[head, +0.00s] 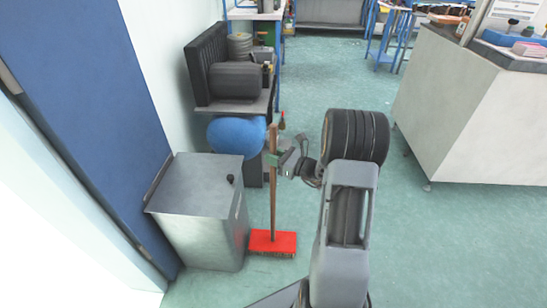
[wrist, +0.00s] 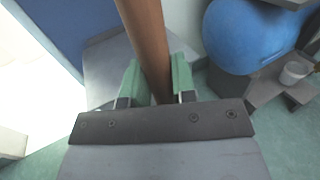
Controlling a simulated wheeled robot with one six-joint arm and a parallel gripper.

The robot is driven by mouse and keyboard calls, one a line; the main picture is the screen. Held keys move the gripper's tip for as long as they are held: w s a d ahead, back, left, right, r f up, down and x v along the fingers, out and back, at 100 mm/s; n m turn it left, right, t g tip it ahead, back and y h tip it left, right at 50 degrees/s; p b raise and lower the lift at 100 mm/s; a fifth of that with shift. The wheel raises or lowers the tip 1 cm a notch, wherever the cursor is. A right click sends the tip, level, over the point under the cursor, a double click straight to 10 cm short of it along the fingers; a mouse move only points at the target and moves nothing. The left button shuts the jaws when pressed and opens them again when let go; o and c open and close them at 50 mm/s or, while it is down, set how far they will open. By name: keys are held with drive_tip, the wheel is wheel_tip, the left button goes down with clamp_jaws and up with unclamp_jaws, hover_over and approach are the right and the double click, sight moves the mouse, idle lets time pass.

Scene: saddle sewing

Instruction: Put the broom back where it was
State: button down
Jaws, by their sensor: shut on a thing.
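The broom has a brown wooden handle (head: 273,200) and a red head (head: 273,242) with bristles facing down. In the head view it stands upright, close to the right side of a grey metal cabinet, its head at the floor. My gripper (head: 274,158) is shut on the upper part of the handle. In the wrist view the handle (wrist: 143,30) passes between the green fingers of my gripper (wrist: 157,80). The broom head is hidden in the wrist view. I cannot tell whether the bristles touch the floor.
The grey cabinet (head: 200,205) stands left of the broom, beside a blue door (head: 85,110). A blue rounded bag (head: 236,136) sits behind the cabinet, below a shelf with dark rolls (head: 236,79). A white counter (head: 465,110) stands at right.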

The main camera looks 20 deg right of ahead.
drive_tip(key=c, duration=1.4)
unclamp_jaws()
drive_tip(key=shift+f, duration=0.15)
drive_tip(key=o, duration=0.5)
drive_tip(key=shift+c, duration=0.2)
